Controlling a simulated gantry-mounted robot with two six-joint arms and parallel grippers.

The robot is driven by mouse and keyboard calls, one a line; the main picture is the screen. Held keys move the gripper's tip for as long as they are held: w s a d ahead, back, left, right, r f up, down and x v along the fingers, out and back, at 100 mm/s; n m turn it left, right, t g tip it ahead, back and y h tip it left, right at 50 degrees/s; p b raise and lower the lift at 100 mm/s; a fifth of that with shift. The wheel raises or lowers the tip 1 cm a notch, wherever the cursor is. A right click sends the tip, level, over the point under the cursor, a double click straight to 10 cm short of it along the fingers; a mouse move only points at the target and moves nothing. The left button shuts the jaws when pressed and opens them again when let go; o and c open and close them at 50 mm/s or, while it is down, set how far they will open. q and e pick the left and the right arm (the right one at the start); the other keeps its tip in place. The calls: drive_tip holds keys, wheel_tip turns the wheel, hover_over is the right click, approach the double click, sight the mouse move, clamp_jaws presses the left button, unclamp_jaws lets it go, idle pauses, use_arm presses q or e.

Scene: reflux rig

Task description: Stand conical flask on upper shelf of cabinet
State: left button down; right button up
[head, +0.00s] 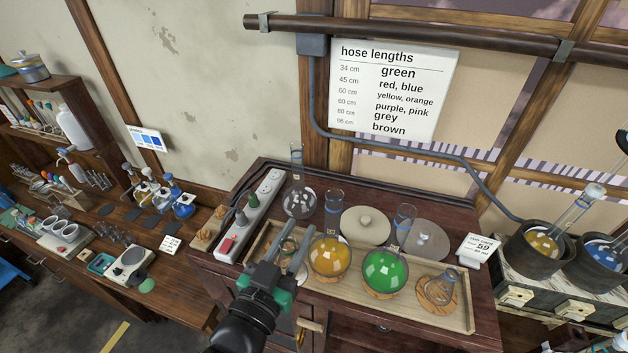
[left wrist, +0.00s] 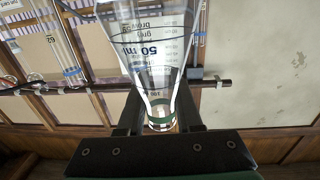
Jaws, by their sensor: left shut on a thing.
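A clear conical flask (left wrist: 155,60) printed "50 ml" is between the fingers of my left gripper (left wrist: 160,122) in the left wrist view. Its narrow end is at the fingers, and it widens away from them. In the head view my left gripper (head: 294,243) is over the left end of the tray on the dark red cabinet (head: 490,318); the held glass is hard to make out there. The cabinet's front is partly visible below its top, with a wooden handle (head: 310,325). The upper shelf cannot be clearly seen.
A wooden tray (head: 462,322) holds a yellow flask (head: 330,258), a green flask (head: 384,273) and a cork ring (head: 437,291). A clear long-necked flask (head: 298,203) stands behind my gripper, beside a power strip (head: 252,215). Black pots (head: 535,256) stand at right.

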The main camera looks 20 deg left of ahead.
use_arm(q)
wheel_tip(320, 180, down, 11)
drive_tip(key=s, duration=0.1)
drive_tip(key=s+a+f, duration=0.4)
drive_tip(key=s+f, duration=1)
drive_tip(key=f, duration=0.3)
drive_tip(key=shift+a+f, duration=0.15)
drive_tip(key=shift+f, duration=0.1)
